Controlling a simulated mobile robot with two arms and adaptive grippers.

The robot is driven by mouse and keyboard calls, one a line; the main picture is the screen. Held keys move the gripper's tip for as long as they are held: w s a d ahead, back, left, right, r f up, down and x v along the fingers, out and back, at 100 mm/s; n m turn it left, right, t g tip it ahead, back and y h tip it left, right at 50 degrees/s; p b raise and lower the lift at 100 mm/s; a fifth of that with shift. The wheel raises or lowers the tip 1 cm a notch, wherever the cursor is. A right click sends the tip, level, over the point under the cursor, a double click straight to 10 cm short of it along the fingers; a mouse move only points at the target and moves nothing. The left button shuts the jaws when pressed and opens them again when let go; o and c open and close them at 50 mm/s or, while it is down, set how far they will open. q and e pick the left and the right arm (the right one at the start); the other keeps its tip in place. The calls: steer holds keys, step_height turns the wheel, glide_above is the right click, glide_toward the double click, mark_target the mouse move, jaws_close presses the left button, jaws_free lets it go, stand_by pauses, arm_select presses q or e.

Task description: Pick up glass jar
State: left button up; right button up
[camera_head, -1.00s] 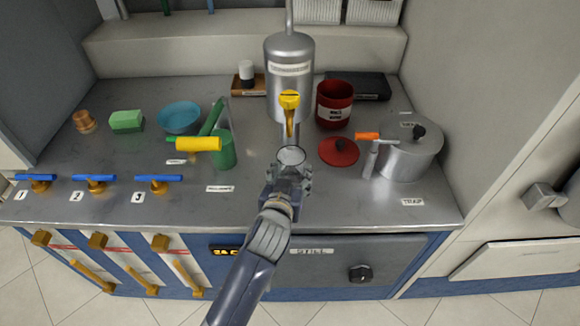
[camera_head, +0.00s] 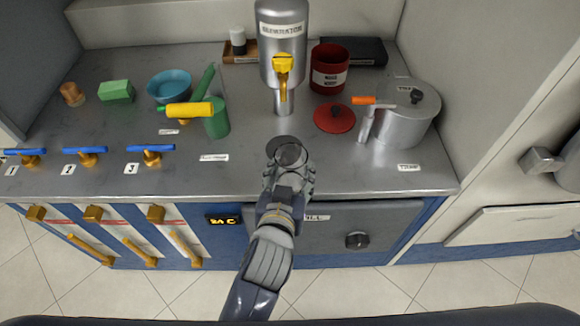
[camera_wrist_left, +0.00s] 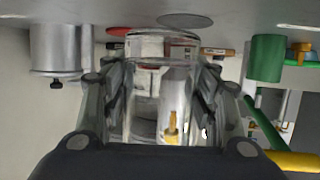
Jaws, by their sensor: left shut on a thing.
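The glass jar (camera_head: 290,154) is clear and sits between the fingers of my left gripper (camera_head: 289,172). In the left wrist view the jar (camera_wrist_left: 160,45) fills the space between the two fingers (camera_wrist_left: 160,100), which are shut on its sides. In the head view the gripper holds it at the front edge of the counter, in front of the separator. A dark round disc (camera_head: 284,146) lies on the counter just behind the jar. My right gripper is not in view.
The steel separator (camera_head: 282,50) with a yellow tap (camera_head: 283,65) stands behind the jar. A red lid (camera_head: 334,118), red can (camera_head: 331,72) and steel pot (camera_head: 404,125) are to the right. A green can (camera_head: 216,122), blue bowl (camera_head: 169,85) and blue-handled valves (camera_head: 151,149) are to the left.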

arm_select(q)
steer(key=shift+s+r, duration=0.1)
steer(key=shift+s, duration=0.3)
stand_by(1.4)
stand_by(0.4)
